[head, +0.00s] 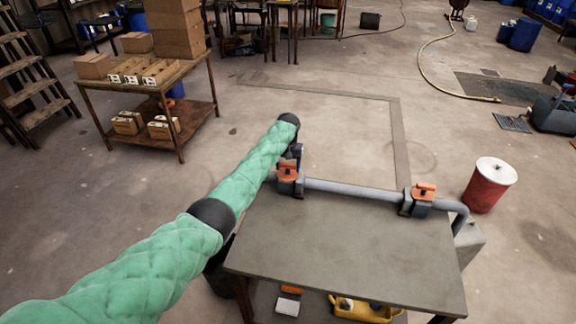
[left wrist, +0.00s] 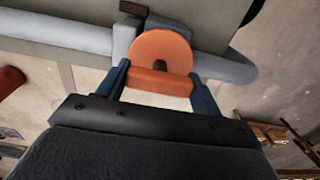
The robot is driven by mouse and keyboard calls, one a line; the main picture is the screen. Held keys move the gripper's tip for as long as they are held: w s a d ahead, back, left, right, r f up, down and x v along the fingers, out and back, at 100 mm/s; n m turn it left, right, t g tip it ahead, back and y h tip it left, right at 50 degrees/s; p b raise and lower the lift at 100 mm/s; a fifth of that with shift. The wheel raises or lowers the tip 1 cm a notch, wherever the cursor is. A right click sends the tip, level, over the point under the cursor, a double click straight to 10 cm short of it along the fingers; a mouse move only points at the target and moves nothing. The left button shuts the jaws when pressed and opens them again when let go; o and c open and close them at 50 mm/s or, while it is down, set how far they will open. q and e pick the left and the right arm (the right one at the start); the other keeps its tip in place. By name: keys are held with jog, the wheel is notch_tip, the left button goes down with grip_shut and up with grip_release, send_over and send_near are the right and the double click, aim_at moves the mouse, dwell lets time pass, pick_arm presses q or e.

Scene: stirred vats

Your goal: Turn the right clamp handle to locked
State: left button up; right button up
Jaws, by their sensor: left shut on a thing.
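A grey pipe (head: 355,190) runs along the far edge of the table and carries two dark clamps with orange handles. One clamp (head: 290,183) is at the pipe's left part in the head view. The other clamp (head: 416,205) is at the right, near the pipe bend, with its orange handle (head: 425,189) and no gripper at it. My left gripper (head: 291,156) is at the left clamp. In the left wrist view its two blue fingers are shut on that clamp's orange handle (left wrist: 158,82), which has a round disc above it. My right gripper is out of view.
The grey tabletop (head: 340,245) is bare. A red drum (head: 487,186) with a white lid stands right of the table. A yellow tray (head: 365,310) is on the lower shelf. A wooden cart (head: 150,92) with boxes stands at the back left.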

aim_at(288, 164)
pick_arm(q)
jog(key=shift+r, duration=0.1)
jog(key=o, duration=1)
jog(key=shift+r, duration=0.25)
jog(key=shift+r+b, duration=1)
jog(key=shift+r, duration=2.6)
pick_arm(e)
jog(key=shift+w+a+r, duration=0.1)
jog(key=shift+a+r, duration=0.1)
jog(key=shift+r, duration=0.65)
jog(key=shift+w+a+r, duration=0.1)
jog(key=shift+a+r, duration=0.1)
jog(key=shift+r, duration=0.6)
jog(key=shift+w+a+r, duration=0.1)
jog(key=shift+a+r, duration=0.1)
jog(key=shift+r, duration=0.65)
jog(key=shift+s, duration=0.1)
